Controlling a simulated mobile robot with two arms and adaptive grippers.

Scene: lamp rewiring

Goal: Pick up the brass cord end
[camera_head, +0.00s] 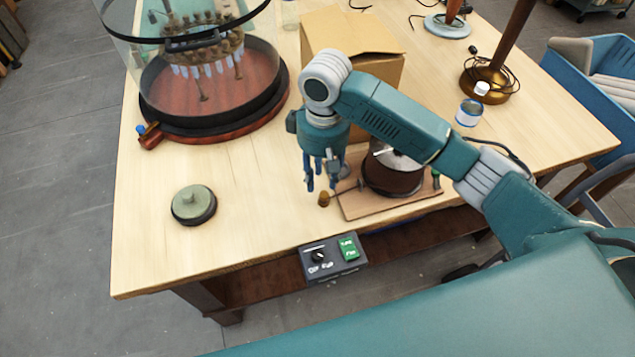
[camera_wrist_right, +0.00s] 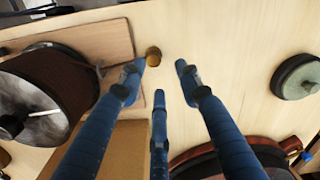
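The brass cord end (camera_head: 324,199) is a small brown-gold piece at the front of the table, by the left edge of a wooden board (camera_head: 390,208). A thin cord runs from it toward the drum on the board. My right gripper (camera_head: 322,178) points down just behind it in the head view. In the right wrist view the three blue fingers of the right gripper (camera_wrist_right: 160,74) are spread with nothing between them. The brass cord end (camera_wrist_right: 153,56) shows there just beyond the fingertips, near the left one. My left gripper is not in view.
A dark drum (camera_head: 392,178) stands on the board. A green round lidded piece (camera_head: 193,203) lies to the left. A cardboard box (camera_head: 345,38) and a glass-domed stand (camera_head: 205,128) are behind. A switch box (camera_head: 333,258) hangs at the front edge.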

